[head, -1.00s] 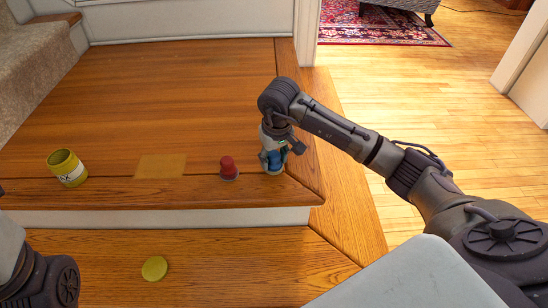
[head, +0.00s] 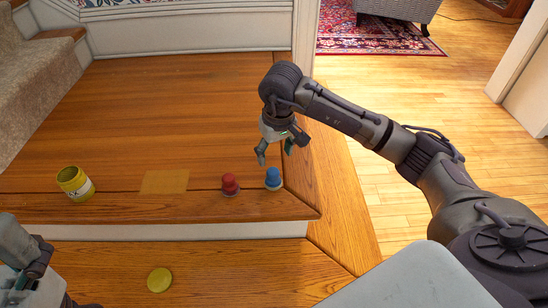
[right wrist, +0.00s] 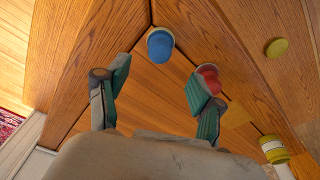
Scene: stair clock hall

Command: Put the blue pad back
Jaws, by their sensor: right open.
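The blue pad (head: 273,178) stands upright on a pale round base on the wooden step, close to its front right corner. It also shows in the right wrist view (right wrist: 160,44), beyond the fingertips. My right gripper (head: 275,153) is open and empty, just above and behind the blue pad, apart from it. Its two green-sided fingers spread wide in the right wrist view (right wrist: 152,84). My left gripper (head: 38,262) is partly in view at the lower left corner; its fingers are not clear.
A red pad (head: 230,185) stands just left of the blue one. A tan square (head: 165,182) lies flat farther left, then a tilted yellow tin (head: 75,184). A yellow disc (head: 159,280) lies on the lower step. The back of the upper step is clear.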

